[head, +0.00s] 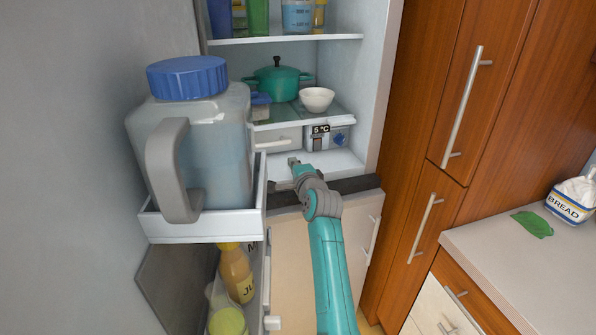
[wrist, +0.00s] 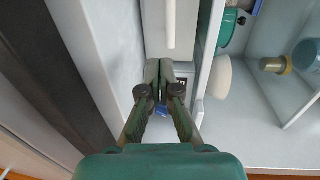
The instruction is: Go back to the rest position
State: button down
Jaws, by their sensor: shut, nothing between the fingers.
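My gripper (head: 293,162) is at the lower part of the open fridge, in front of the drawer compartment and below the glass shelf. In the wrist view its two green fingers (wrist: 160,66) are together, with nothing between them. My teal arm reaches up to it from the bottom of the head view. The white drawer (head: 283,140) with its bar handle is just beyond the fingers, and the handle also shows in the wrist view (wrist: 171,24). I cannot tell whether the fingertips touch anything.
A jug with a blue lid (head: 188,78) and a juice bottle (head: 237,272) sit in the open fridge door at left. A teal pot (head: 278,84) and a white bowl (head: 316,99) stand on the shelf. Wooden cabinets (head: 487,80) and a counter (head: 500,245) are at right.

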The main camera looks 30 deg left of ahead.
jog(key=shift+v, duration=2.05)
